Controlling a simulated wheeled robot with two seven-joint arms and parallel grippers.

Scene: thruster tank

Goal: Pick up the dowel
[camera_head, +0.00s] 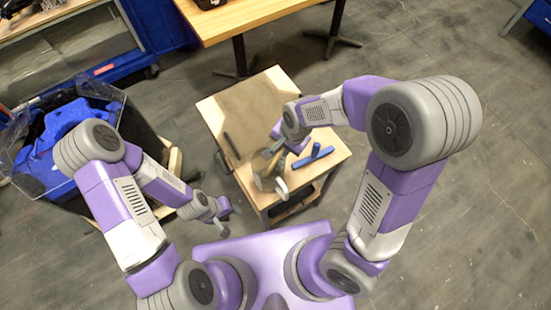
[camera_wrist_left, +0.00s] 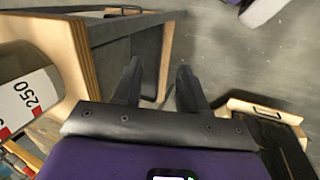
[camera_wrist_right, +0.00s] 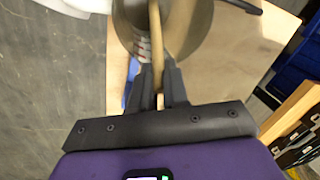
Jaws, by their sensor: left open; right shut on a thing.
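The dowel (camera_wrist_right: 156,30) is a thin, light wooden rod. In the right wrist view it runs up from between the fingers of my right gripper (camera_wrist_right: 159,78), which is shut on it.
A blue object (camera_head: 313,156) lies on the table right of the container, and a dark bar (camera_head: 231,146) lies near its left edge. A bin with blue cloth (camera_head: 55,135) stands at left. A larger wooden table (camera_head: 250,18) is behind. Grey floor is clear at right.

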